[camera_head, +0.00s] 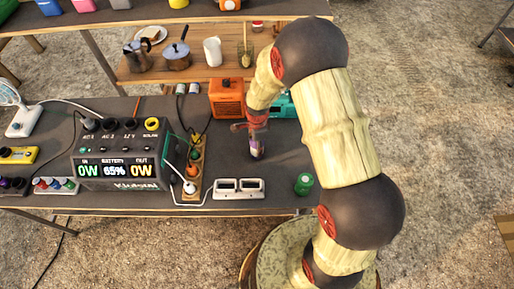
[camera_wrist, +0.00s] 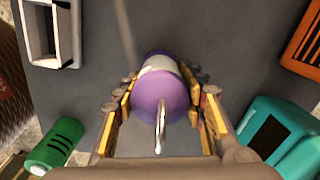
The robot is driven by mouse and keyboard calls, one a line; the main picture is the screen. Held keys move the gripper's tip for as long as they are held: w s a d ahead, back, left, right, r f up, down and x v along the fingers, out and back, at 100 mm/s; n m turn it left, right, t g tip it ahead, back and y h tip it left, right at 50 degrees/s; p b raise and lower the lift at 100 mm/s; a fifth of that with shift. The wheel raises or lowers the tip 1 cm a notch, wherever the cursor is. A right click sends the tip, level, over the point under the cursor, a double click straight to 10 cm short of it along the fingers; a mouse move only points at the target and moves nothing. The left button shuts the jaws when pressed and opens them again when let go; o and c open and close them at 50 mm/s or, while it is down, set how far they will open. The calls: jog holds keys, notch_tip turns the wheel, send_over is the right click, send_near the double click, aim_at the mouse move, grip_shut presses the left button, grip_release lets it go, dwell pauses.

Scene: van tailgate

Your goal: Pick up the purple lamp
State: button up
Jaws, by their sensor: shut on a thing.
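The purple lamp (camera_wrist: 158,98) is in the middle of the wrist view, a rounded purple body with a pale band and a thin metal loop handle. My gripper (camera_wrist: 162,100) has its yellow-padded fingers on both sides of the lamp and is shut on it. In the head view my gripper (camera_head: 255,140) points down over the dark table, and the lamp (camera_head: 257,150) shows small below it, partly hidden by the fingers. I cannot tell whether the lamp touches the table.
An orange box (camera_head: 227,98) and a teal device (camera_head: 283,105) stand behind the gripper. A power station (camera_head: 118,160), a power strip (camera_head: 191,170) and a white double-socket piece (camera_head: 238,189) lie to the left and front.

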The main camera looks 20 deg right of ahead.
jog(key=c, duration=0.6)
